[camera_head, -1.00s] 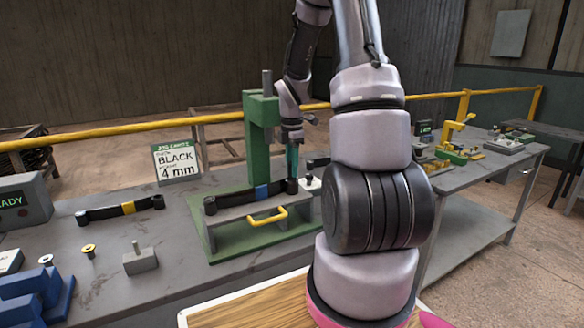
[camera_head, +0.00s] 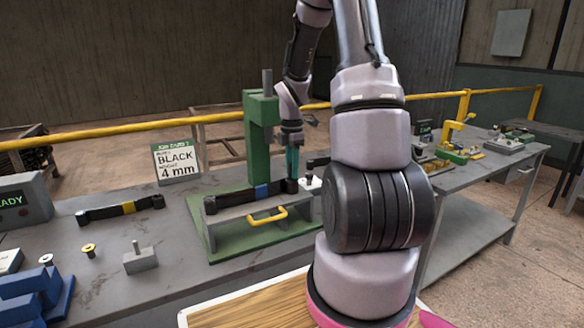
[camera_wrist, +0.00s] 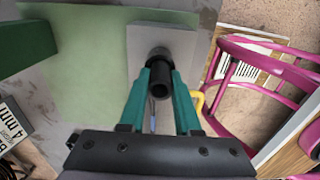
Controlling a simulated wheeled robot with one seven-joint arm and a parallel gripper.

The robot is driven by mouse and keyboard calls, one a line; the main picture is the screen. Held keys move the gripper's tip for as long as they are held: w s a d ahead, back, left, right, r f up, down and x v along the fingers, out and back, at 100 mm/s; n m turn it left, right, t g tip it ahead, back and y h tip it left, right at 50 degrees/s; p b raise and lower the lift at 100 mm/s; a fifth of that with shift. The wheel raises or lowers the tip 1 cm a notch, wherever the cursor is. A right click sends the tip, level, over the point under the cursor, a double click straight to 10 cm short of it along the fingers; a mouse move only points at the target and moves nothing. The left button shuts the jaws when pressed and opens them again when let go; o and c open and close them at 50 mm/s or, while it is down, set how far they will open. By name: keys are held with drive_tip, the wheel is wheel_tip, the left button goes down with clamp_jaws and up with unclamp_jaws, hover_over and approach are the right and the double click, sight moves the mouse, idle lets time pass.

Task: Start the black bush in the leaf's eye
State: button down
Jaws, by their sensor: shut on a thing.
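My gripper (camera_head: 292,168) has teal fingers and points down over the right end of the black leaf (camera_head: 240,195) with a blue band. In the wrist view, my gripper (camera_wrist: 160,76) is shut on the black bush (camera_wrist: 160,88), a short dark tube. The bush is over the leaf's eye, which it mostly hides. I cannot tell whether the bush touches or has entered the eye. The leaf lies on a grey block of the green press fixture (camera_head: 222,247).
A green press column (camera_head: 260,150) stands just behind my gripper. A yellow handle (camera_head: 268,217) is on the fixture's front. A card (camera_head: 176,162) reads BLACK 4 mm.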

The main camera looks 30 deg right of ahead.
drive_tip(key=shift+f, duration=0.35)
drive_tip(key=c, duration=0.5)
unclamp_jaws()
drive_tip(key=shift+c, duration=0.2)
drive_tip(key=shift+o, duration=0.3)
drive_tip(key=o, duration=0.4)
wheel_tip(320, 180, up, 7)
drive_tip(key=shift+f, duration=0.1)
idle(0.3)
